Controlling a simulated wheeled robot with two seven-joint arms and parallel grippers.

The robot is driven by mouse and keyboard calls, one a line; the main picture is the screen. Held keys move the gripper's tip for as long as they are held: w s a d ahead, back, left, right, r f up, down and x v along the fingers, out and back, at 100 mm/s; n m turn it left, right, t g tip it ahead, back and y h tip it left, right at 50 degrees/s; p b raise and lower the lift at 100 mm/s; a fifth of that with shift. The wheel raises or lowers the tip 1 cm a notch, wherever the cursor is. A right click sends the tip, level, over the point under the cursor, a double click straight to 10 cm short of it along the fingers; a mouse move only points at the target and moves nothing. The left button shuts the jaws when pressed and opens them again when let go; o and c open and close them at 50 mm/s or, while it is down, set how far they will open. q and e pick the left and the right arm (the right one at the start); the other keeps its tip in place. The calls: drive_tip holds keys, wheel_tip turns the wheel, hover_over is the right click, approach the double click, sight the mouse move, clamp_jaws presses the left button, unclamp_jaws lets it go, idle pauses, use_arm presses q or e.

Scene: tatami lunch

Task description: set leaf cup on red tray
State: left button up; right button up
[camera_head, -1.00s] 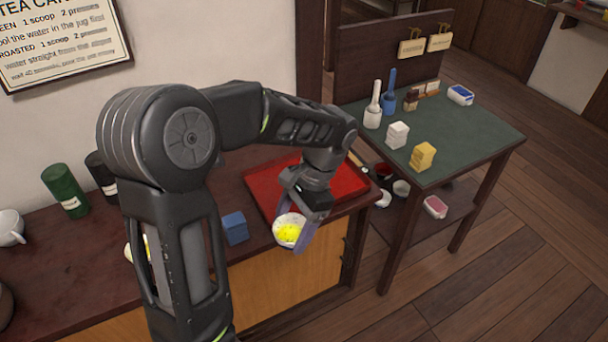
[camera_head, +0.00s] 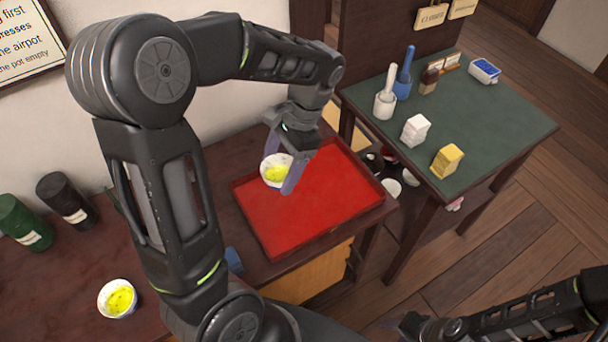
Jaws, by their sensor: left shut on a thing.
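The cup is upright and over the left part of the red tray (camera_head: 320,205), which lies flat on the dark red counter. The picture does not clearly show a gap between cup and tray. The tray is otherwise empty. A similar white cup with yellow contents (camera_head: 105,303) stands on the counter at lower left. My right gripper (camera_head: 405,324) is partly in view at the bottom, away from the tray, its jaws unclear.
A blue block (camera_head: 234,262) sits by the tray's front left, partly hidden by my arm. Dark canisters (camera_head: 66,198) stand at far left. A green-topped table (camera_head: 490,120) with white (camera_head: 415,130) and yellow (camera_head: 446,161) blocks stands at right.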

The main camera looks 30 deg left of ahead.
idle(0.3)
use_arm(q)
approach(275, 211)
drive_tip(key=shift+s+a, duration=0.4)
drive_tip(key=shift+s, duration=0.25)
drive_tip(key=shift+f, duration=1.9)
drive_tip(key=shift+f, duration=0.15)
drive_tip(key=o, duration=1.5)
drive_tip(key=shift+o, duration=0.2)
